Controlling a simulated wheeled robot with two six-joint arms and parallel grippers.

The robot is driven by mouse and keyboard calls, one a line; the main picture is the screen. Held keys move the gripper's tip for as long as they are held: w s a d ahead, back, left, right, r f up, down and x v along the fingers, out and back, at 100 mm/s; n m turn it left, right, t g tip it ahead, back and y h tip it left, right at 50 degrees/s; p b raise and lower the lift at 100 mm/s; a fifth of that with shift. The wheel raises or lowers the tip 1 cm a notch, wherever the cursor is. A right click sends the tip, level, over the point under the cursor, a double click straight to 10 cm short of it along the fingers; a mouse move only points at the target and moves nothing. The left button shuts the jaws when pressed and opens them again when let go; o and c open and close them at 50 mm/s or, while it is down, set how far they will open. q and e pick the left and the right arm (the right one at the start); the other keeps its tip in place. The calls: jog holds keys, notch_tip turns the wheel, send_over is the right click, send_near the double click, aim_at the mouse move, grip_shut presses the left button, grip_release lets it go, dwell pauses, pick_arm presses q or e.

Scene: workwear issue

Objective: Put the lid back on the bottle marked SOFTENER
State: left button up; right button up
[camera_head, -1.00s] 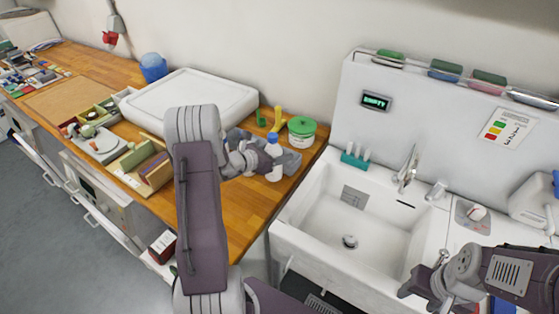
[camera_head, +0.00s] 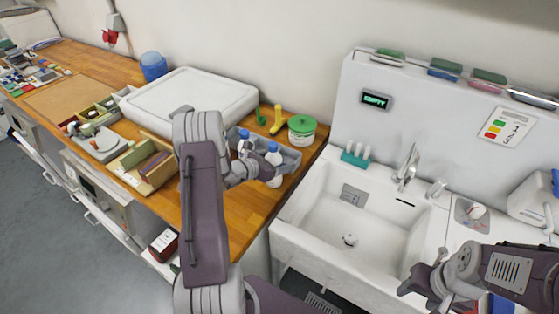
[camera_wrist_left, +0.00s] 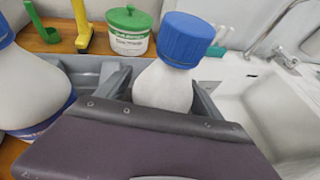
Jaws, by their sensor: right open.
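A white bottle with a blue cap (camera_head: 273,158) is at the right front of the grey tray (camera_head: 291,159). In the left wrist view, this bottle (camera_wrist_left: 163,90) stands between my left gripper's fingers (camera_wrist_left: 163,98), close on both sides, its cap above them. My left gripper (camera_head: 262,170) hides part of it in the head view; I cannot tell whether its base touches anything. A second white bottle with a blue cap (camera_head: 244,137) stands in the tray to the left. I can read no SOFTENER marking on either. My right gripper (camera_head: 420,288) is open and empty near the sink's front right.
A white pot with a green lid (camera_head: 301,130) stands behind the tray, beside yellow (camera_head: 277,120) and green (camera_head: 260,117) items. The white sink (camera_head: 350,222) lies to the right.

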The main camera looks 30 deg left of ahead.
pick_arm(q)
jog(key=shift+r+p, duration=0.3)
jog(key=b+v, duration=0.1)
jog(key=v, duration=1.1)
jog(key=shift+b, duration=0.3)
jog(key=shift+f, duration=0.15)
